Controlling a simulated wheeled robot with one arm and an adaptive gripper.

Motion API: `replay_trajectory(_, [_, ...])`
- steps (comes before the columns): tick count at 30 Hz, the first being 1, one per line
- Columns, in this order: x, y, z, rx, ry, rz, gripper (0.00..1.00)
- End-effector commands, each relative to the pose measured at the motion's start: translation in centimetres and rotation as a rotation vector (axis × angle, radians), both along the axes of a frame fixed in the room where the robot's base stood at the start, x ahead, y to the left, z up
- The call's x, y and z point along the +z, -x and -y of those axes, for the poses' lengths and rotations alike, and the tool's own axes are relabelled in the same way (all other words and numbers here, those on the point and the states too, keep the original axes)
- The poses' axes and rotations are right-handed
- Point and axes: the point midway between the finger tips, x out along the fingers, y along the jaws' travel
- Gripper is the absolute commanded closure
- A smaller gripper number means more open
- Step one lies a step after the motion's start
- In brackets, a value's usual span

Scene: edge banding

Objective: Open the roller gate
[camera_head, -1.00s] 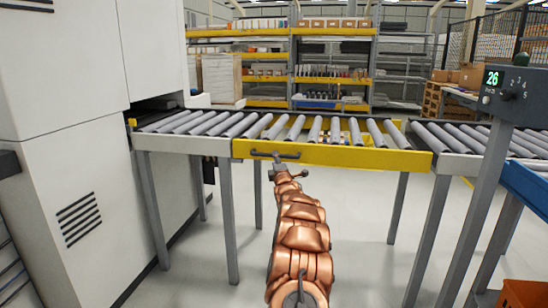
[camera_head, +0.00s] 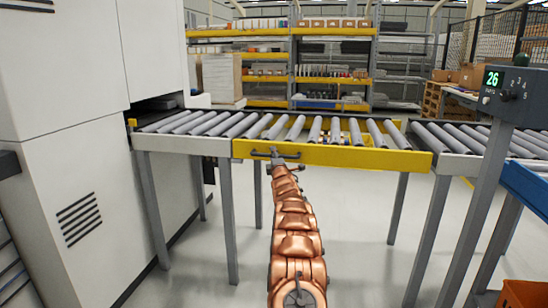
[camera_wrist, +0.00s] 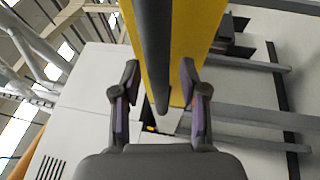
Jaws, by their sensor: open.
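The roller gate (camera_head: 350,157) is a yellow-framed section with grey rollers, level and in line with the conveyor. Its dark bar handle (camera_head: 262,154) is on the left part of the front rail. My gripper (camera_head: 276,158) is at the right end of this handle. In the wrist view, my gripper (camera_wrist: 160,68) is open, with the dark handle bar (camera_wrist: 152,50) between its two fingers and a gap on each side. The yellow rail (camera_wrist: 183,25) is right behind the bar. In the head view the gripper hides the handle's right end.
Fixed roller sections (camera_head: 190,122) adjoin the gate on the left and right (camera_head: 455,138). A white machine (camera_head: 75,150) stands at left. A post with a display reading 26 (camera_head: 492,78) and a blue tray (camera_head: 530,183) are at right. The floor before the gate is clear.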

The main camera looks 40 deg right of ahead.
Motion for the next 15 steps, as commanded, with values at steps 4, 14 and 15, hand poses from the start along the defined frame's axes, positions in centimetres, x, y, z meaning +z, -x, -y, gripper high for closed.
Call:
replay_trajectory(4, [-0.01,-0.01,-0.01,0.0,0.0,0.0,0.57])
replay_trajectory(14, [-0.01,-0.02,-0.03,0.0,0.001,-0.001,0.88])
replay_trajectory(15, [-0.02,-0.03,-0.04,0.0,0.0,0.0,0.92])
